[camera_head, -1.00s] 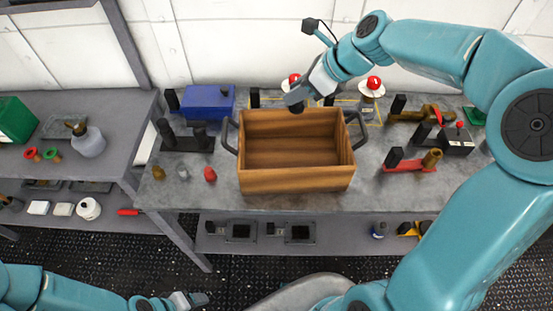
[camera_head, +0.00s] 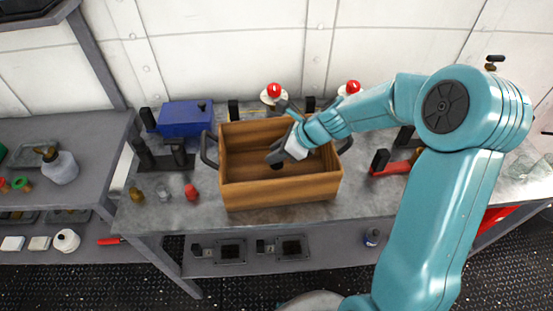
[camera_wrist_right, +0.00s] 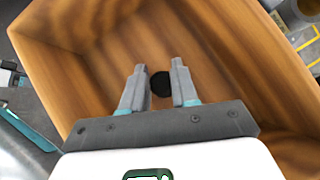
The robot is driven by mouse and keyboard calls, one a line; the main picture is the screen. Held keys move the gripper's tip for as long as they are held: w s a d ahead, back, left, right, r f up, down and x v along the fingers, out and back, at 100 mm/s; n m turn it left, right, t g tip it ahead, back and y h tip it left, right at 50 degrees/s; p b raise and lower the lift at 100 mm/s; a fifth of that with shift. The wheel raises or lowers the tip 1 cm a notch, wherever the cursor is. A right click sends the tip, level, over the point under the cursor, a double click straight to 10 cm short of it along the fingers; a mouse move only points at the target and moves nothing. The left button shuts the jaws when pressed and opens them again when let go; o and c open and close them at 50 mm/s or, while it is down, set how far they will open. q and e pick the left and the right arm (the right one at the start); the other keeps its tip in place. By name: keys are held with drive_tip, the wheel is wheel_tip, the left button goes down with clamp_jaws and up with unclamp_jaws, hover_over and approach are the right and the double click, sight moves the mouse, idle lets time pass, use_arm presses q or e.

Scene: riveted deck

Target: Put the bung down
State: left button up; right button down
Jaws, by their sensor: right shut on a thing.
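The bung (camera_wrist_right: 160,84) is a small dark round thing between the fingertips of my right gripper (camera_wrist_right: 160,88) in the wrist view. My right gripper (camera_head: 278,155) is shut on it and points down into the wooden crate (camera_head: 282,191). In the head view the bung (camera_head: 277,166) shows as a dark spot under the fingertips, inside the crate's walls. I cannot tell whether it touches the crate floor. My left gripper is out of the head view; a grey and teal piece at the wrist view's left edge looks like part of it, its jaws unclear.
The crate has dark side handles and stands on a grey workbench (camera_head: 250,216). A blue box (camera_head: 186,118) and a black stand (camera_head: 162,158) are to its left. Small pieces, one red (camera_head: 190,191), lie front left. A red holder (camera_head: 390,168) is to the right.

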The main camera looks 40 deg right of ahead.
wheel_tip(320, 180, down, 2)
drive_tip(key=shift+f, duration=0.1)
drive_tip(key=shift+f+b, duration=0.35)
drive_tip(key=shift+b, duration=0.15)
drive_tip(key=c, duration=0.9)
unclamp_jaws()
drive_tip(key=shift+o, duration=0.2)
